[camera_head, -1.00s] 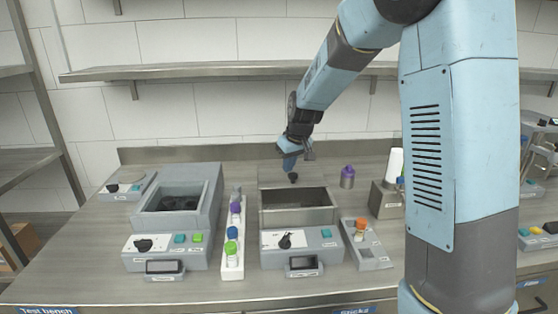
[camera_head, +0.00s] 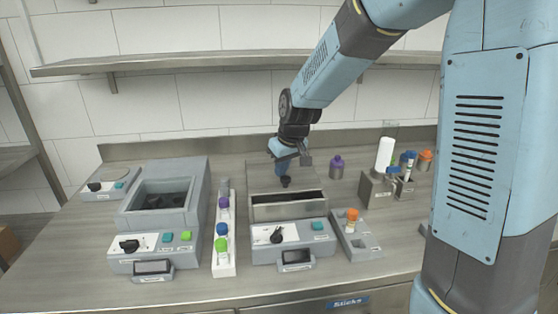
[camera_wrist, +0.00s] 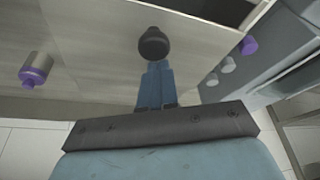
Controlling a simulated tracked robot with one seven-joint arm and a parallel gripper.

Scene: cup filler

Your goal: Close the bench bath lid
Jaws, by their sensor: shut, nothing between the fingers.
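The bench bath (camera_head: 290,243) is the grey unit in the middle of the bench, with a dial on its front panel. Its flat grey lid (camera_head: 258,177) covers the back part of the opening. A dark gap shows between the lid's front edge and the front wall. The lid's black knob (camera_head: 285,182) stands near my gripper (camera_head: 282,172), which is shut and empty just behind it. In the wrist view the shut blue fingers (camera_wrist: 155,70) end at the knob (camera_wrist: 153,43); they look in contact. The lid (camera_wrist: 100,45) and dark opening (camera_wrist: 205,10) also show there.
A second bath (camera_head: 165,205) stands open on the left. A white rack (camera_head: 224,240) with coloured-cap vials stands between the baths. A purple-capped bottle (camera_head: 336,167) stands behind right; it also shows in the wrist view (camera_wrist: 35,70). A small orange-capped station (camera_head: 355,235) stands right.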

